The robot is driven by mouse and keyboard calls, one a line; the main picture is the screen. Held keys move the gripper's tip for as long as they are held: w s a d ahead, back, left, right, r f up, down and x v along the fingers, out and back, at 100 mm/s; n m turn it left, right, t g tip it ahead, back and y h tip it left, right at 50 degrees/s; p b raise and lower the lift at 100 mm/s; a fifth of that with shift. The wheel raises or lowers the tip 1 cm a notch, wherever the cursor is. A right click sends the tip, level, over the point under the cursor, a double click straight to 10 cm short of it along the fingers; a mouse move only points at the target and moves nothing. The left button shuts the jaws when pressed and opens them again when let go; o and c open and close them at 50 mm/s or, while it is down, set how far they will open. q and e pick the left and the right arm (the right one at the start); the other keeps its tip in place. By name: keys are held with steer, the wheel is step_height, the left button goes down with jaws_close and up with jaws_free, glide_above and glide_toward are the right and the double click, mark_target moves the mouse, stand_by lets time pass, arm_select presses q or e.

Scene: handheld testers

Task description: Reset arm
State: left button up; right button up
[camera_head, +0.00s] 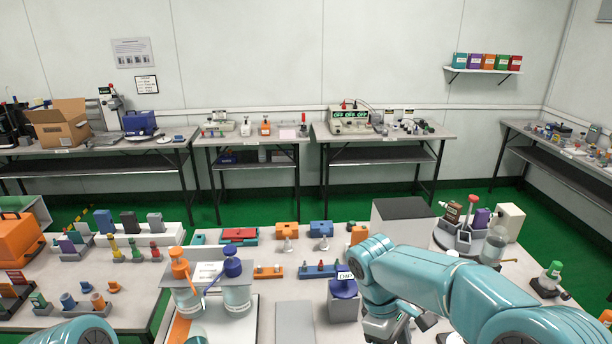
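My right arm reaches in from the right over the near table. Its gripper (392,328) points down at the bottom edge, partly cut off and partly behind my wrist, so its fingers cannot be made out. Just left of it stands a grey block with a dark blue tester (343,288) and a small label.
Two clear jars with an orange top (180,270) and a blue top (233,266) stand left of centre. A round tray (450,240) of devices is at right. A bare grey plate (294,322) lies front centre.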

steer(key=s+a+f+m+y, duration=0.1)
steer(key=s+a+f+y, duration=0.15)
steer(key=f, duration=0.55)
steer(key=s+a+f+m+y, duration=0.2)
steer(key=s+f, duration=0.1)
steer(key=f, duration=0.5)
steer(key=s+f+m+t+y, duration=0.3)
steer(key=s+f+m, duration=0.6)
steer(key=s, duration=0.4)
steer(key=shift+s+a+f, duration=0.3)
steer(key=shift+a+f, duration=0.05)
steer(key=shift+f, duration=0.25)
